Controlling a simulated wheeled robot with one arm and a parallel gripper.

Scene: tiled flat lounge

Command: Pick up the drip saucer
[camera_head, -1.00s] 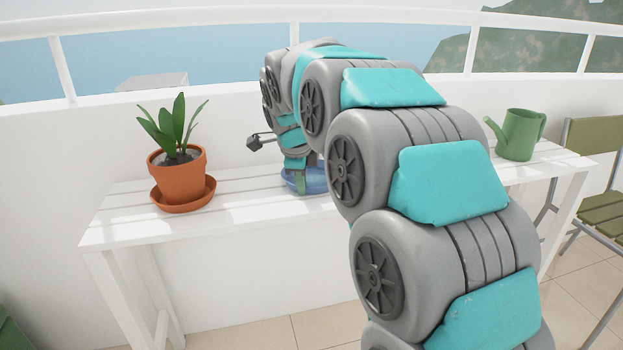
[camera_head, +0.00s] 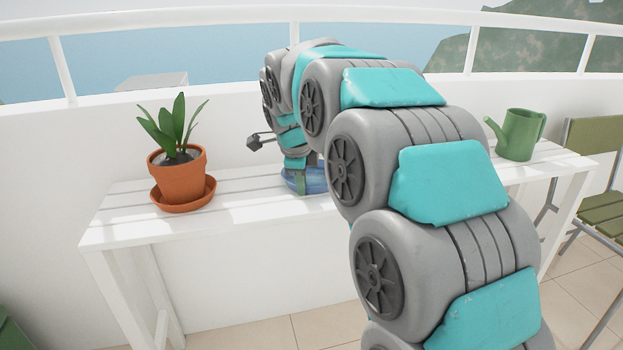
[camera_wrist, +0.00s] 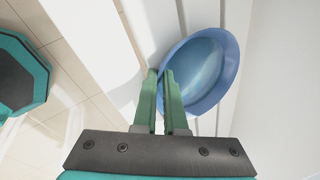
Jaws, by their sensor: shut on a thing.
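The blue drip saucer (camera_head: 314,180) is at the middle of the white slatted table, partly hidden behind my arm in the head view. In the wrist view the saucer (camera_wrist: 205,68) shows as a shallow round dish with a raised rim. My gripper (camera_wrist: 161,76) has its two green fingers shut on the near left part of that rim. My gripper (camera_head: 300,178) also shows in the head view, pointing down at the saucer. The saucer looks tilted; I cannot tell whether it is clear of the slats.
A potted plant (camera_head: 180,178) stands in a terracotta saucer (camera_head: 184,205) at the table's left. A green watering can (camera_head: 520,135) stands at the right end of the white table (camera_head: 240,215). A green chair (camera_head: 595,135) is at far right. A white wall and railing run behind.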

